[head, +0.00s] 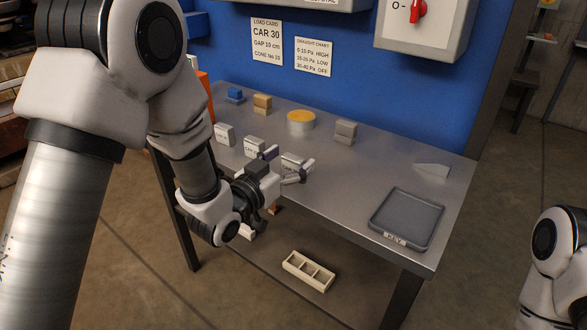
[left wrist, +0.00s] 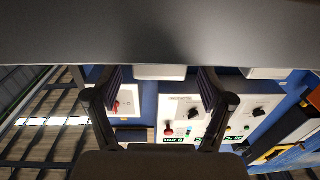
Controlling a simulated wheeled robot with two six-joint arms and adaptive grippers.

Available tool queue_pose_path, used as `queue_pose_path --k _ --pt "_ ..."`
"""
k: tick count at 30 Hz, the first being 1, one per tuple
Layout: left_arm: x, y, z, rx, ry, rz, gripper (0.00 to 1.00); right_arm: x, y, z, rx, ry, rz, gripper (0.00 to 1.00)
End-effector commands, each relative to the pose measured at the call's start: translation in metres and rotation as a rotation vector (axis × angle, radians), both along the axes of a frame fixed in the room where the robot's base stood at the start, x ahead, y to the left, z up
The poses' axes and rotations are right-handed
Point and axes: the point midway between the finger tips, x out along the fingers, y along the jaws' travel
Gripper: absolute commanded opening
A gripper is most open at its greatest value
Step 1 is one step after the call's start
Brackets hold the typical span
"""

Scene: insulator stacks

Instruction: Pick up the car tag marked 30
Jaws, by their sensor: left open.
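Three small white car tags stand in a row on the grey table: a left one (head: 225,133), a middle one (head: 254,147) and a right one (head: 291,161). Their fronts carry lettering, but I cannot read which is 30. My left gripper (head: 287,165) is open and empty at the table's front edge, its fingers at the middle and right tags and partly covering them. Contact cannot be told. In the left wrist view its two fingers (left wrist: 160,100) are spread wide with nothing held between them. My right gripper is out of view.
A load card (head: 266,41) reading CAR 30 hangs on the blue wall beside a draught chart (head: 313,57). Behind the tags stand a yellow-topped round tin (head: 301,121), tan blocks (head: 262,103) and grey blocks (head: 345,132).

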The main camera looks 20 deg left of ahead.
Motion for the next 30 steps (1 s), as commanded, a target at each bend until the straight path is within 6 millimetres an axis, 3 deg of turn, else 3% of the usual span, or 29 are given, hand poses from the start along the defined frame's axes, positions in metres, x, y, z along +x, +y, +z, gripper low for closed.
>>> queue_pose_path --k 3,9,15,25,30 --pt "0.012 -0.004 -0.001 0.0 0.001 0.001 0.81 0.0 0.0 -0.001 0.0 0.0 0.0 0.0" --pt "0.013 -0.004 -0.001 -0.001 0.003 0.001 0.78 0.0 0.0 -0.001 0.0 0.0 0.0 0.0" --pt "0.012 -0.004 -0.001 -0.001 0.003 0.001 0.12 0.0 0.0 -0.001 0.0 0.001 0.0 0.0" --pt "0.013 -0.004 0.0 -0.002 0.002 0.001 0.12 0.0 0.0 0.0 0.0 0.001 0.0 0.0" --pt "0.017 -0.003 0.011 -0.001 0.0 0.002 0.12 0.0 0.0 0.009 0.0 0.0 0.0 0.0"
